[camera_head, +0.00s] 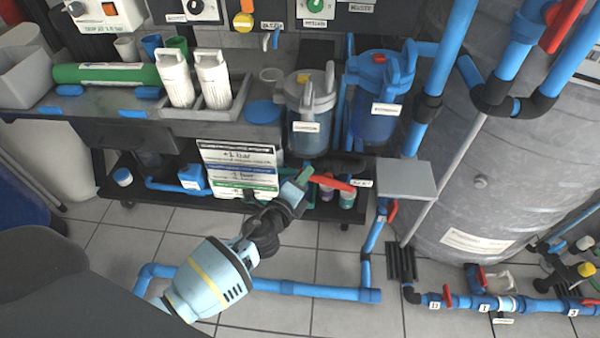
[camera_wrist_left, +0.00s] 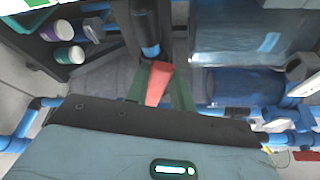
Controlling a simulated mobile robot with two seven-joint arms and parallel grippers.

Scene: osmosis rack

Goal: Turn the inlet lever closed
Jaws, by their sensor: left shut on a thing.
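The red lever (camera_head: 335,184) sits at the front edge of the rack's lower shelf, below the clear filter housing, and sticks out to the right of my left gripper (camera_head: 302,178). In the left wrist view the red lever (camera_wrist_left: 158,84) lies between the two green fingers of my left gripper (camera_wrist_left: 160,92), which is shut on it. The lever's pivot is partly hidden by the gripper and a dark pipe. My right gripper is not in view.
A sign board (camera_head: 238,168) stands just left of the gripper. A grey plate (camera_head: 405,178) and blue pipe (camera_head: 374,235) stand to its right. A large grey tank (camera_head: 500,180) fills the right side. Another blue pipe (camera_head: 320,291) runs low across the tiled floor.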

